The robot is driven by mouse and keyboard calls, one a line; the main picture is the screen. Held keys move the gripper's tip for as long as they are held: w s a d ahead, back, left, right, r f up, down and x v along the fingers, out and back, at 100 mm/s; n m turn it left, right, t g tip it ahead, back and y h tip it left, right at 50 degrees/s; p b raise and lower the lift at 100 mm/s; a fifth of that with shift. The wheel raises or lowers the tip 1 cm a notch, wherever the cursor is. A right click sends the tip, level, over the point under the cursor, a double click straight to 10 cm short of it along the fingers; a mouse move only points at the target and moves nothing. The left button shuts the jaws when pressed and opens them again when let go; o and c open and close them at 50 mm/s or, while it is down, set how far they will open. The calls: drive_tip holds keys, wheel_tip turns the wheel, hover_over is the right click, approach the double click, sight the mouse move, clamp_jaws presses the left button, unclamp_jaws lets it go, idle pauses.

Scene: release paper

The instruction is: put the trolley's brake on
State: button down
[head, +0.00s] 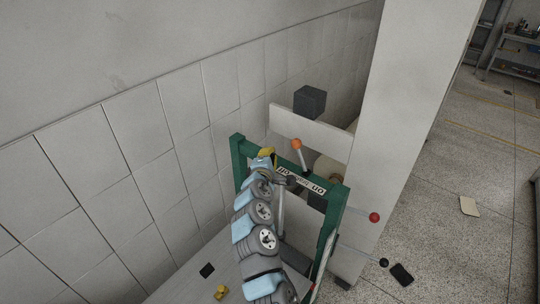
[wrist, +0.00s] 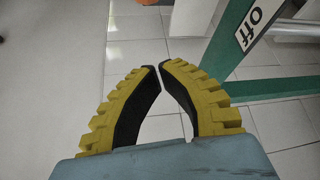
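The trolley's green frame (head: 331,222) stands in the middle of the head view. Its top bar carries a white label with "on" (head: 318,190) at the right and "off" (head: 284,172) at the left. A lever with an orange knob (head: 297,144) rises behind this bar. I cannot tell its exact setting. My gripper (head: 266,154), with yellow fingers, is near the bar's left end, left of the orange knob. In the wrist view the fingertips (wrist: 157,66) nearly meet with nothing between them. The "off" label (wrist: 254,24) shows at the upper right; the knob is not visible there.
A red knob (head: 375,217) and a black knob (head: 384,262) stick out right of the frame. A dark block (head: 310,102) sits behind on a white panel (head: 318,136). A pale pillar (head: 405,110) stands at the right, a tiled wall (head: 150,140) at the left.

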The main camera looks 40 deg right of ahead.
sight(300, 157)
drive_tip(key=w+d+p, duration=0.1)
drive_tip(key=d, duration=0.6)
drive_tip(key=shift+w, duration=0.4)
idle(1.0)
drive_tip(key=shift+s+a+r, duration=0.1)
drive_tip(key=shift+r, duration=0.15)
idle(0.3)
